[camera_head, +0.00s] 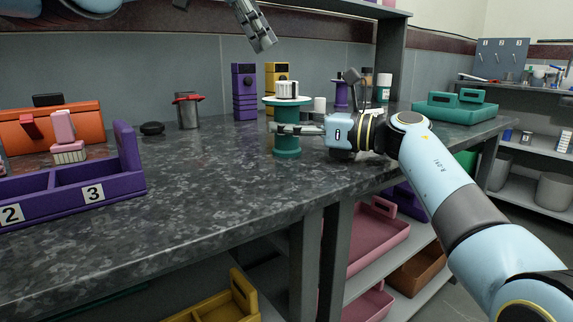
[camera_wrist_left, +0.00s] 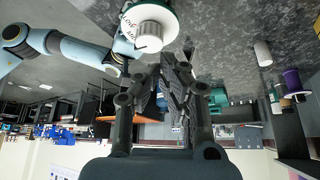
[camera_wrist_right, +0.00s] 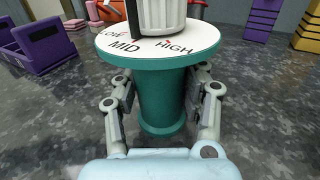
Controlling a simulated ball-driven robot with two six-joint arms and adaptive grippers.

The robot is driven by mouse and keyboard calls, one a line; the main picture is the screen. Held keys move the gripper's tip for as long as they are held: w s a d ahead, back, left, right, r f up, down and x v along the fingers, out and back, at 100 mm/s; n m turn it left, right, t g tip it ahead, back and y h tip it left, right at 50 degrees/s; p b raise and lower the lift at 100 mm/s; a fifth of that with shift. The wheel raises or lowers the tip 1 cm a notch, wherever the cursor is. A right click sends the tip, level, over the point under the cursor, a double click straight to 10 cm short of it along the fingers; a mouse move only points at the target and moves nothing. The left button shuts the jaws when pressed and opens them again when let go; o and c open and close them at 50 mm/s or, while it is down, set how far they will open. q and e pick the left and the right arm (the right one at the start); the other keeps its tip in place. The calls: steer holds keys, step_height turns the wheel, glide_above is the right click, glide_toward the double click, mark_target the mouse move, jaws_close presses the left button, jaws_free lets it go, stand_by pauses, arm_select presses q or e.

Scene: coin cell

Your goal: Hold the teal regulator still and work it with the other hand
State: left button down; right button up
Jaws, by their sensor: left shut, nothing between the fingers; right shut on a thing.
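The teal regulator (camera_head: 287,146) stands upright on the dark stone counter. In the right wrist view its teal column (camera_wrist_right: 162,100) carries a white dial lettered LOW, MID and HIGH; the first word is partly hidden. A ribbed white knob (camera_wrist_right: 163,14) with a black pointer sits on top; the pointer stands around LOW to MID. My right gripper (camera_head: 290,129) is shut on the column below the dial, one finger each side. My left gripper (camera_head: 264,43) is shut and empty, above and slightly left of the knob, apart from it. The left wrist view shows the knob (camera_wrist_left: 149,36) beyond its fingers (camera_wrist_left: 172,72).
Purple (camera_head: 244,92) and yellow (camera_head: 277,72) blocks stand behind the regulator. A grey can (camera_head: 187,111) with a red handle and a black disc (camera_head: 152,128) are to the left, beyond a purple numbered tray (camera_head: 130,160). A teal tray (camera_head: 455,112) lies right. The front counter is clear.

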mark_target(287, 89)
arm_select(q)
steer(key=shift+f, duration=3.35)
steer(key=shift+s+d, duration=0.1)
steer(key=shift+d, duration=0.25)
steer(key=shift+a, duration=0.2)
steer(key=shift+a+r, duration=0.1)
steer(key=shift+a, duration=0.1)
steer(key=shift+r, duration=2.9)
steer(key=shift+f, duration=3)
